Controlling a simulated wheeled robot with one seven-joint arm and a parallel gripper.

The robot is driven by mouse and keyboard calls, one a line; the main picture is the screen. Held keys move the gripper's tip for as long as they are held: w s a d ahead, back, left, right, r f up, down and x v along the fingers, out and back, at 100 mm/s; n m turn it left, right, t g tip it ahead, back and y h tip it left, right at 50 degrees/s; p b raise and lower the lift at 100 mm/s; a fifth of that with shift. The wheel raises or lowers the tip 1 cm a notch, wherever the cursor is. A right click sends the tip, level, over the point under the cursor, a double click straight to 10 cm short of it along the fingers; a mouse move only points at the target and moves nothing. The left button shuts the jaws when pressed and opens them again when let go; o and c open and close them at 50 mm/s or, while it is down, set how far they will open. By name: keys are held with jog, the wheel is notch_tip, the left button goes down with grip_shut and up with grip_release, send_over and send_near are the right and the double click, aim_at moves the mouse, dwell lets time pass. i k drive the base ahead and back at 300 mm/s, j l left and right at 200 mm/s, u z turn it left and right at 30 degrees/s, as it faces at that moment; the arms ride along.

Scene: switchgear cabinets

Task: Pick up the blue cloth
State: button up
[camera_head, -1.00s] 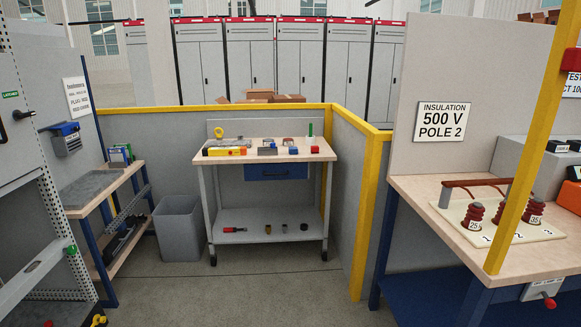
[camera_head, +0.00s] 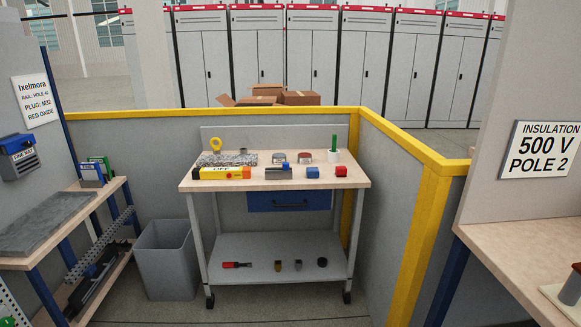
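A wheeled workbench cart (camera_head: 275,182) stands straight ahead with small items on its wooden top. A small blue item (camera_head: 312,172) lies near the front right of the top, just left of a red one. Another item with a blue part (camera_head: 286,167) sits left of it on a grey block. From this distance I cannot tell which of these, if any, is the blue cloth. My gripper is not in view.
A grey bin (camera_head: 167,262) stands left of the cart. A yellow-railed partition (camera_head: 424,252) borders the right. Floor before the cart is clear.

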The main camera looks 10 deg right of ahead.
aim_at(311, 172)
jog(key=i, duration=1.9)
jog(key=i+u, duration=0.15)
jog(key=i, duration=0.35)
jog(key=i+l+u, duration=0.15)
jog(key=i, duration=0.3)
jog(key=i+l+u, duration=0.15)
jog(key=i, duration=0.3)
